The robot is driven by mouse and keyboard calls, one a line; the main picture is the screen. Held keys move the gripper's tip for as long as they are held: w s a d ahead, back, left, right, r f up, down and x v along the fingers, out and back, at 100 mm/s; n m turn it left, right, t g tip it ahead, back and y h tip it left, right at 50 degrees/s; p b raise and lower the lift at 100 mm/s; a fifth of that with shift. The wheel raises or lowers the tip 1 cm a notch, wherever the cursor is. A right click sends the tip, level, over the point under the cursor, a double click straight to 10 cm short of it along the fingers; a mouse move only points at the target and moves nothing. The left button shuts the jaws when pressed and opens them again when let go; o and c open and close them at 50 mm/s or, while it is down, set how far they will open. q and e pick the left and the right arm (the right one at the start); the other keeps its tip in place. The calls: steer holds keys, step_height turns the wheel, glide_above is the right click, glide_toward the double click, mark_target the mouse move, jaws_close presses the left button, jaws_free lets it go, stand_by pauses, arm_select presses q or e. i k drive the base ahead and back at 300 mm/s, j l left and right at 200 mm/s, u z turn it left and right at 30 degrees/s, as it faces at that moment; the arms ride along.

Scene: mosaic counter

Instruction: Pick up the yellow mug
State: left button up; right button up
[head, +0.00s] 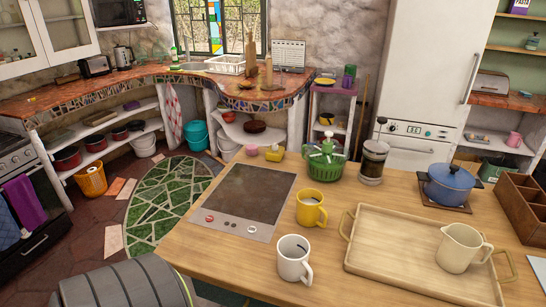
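The yellow mug (309,209) stands upright on the wooden counter, just right of the dark cooktop panel. Its handle points to the right, and its open top shows. A white mug (291,261) stands nearer to me, a short way in front of it and apart from it. Neither of my grippers is in view, so nothing is seen touching the yellow mug.
A wooden tray (390,262) holding a cream pitcher (459,249) lies right of the mugs. Behind stand a green basket (325,167) and a French press (373,163). The cooktop panel (250,195) is bare. A blue pot (450,184) sits farther right.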

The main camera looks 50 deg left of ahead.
mark_target(309, 201)
steer(key=u, duration=1.3)
steer(key=l+u, duration=0.1)
steer(key=l, duration=1.55)
steer(key=k, duration=0.05)
